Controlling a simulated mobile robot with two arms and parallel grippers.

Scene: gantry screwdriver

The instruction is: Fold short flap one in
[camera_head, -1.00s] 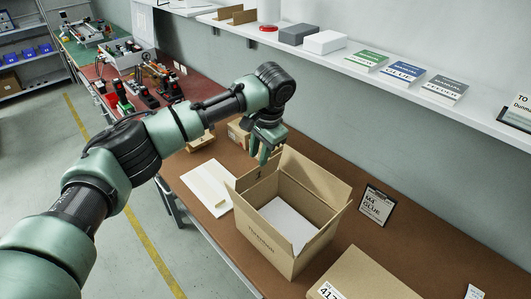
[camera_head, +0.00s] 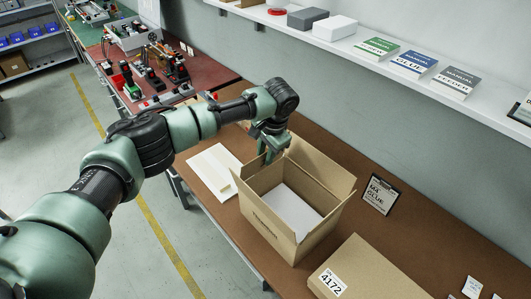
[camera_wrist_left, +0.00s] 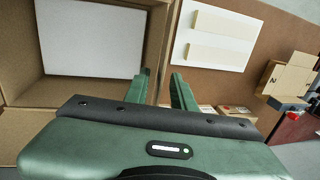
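An open cardboard box (camera_head: 272,228) stands on the brown bench, with a white sheet (camera_head: 292,208) on its floor. Its far long flap (camera_head: 318,162) stands up and leans outward. The short flap (camera_head: 256,178) on the box's left end is partly hidden by my left gripper (camera_head: 270,154). In the left wrist view my left gripper (camera_wrist_left: 162,92) is open, with one finger on the box's inner side and one on its outer side. A strip of cardboard (camera_wrist_left: 159,50) runs between them; I cannot tell whether either finger touches it.
A white panel (camera_head: 209,172) lies left of the box. A closed carton labelled 4172 (camera_head: 372,270) lies to the right. A clipboard (camera_head: 379,194) is behind the box. A shelf (camera_head: 440,108) with manuals runs along the wall above.

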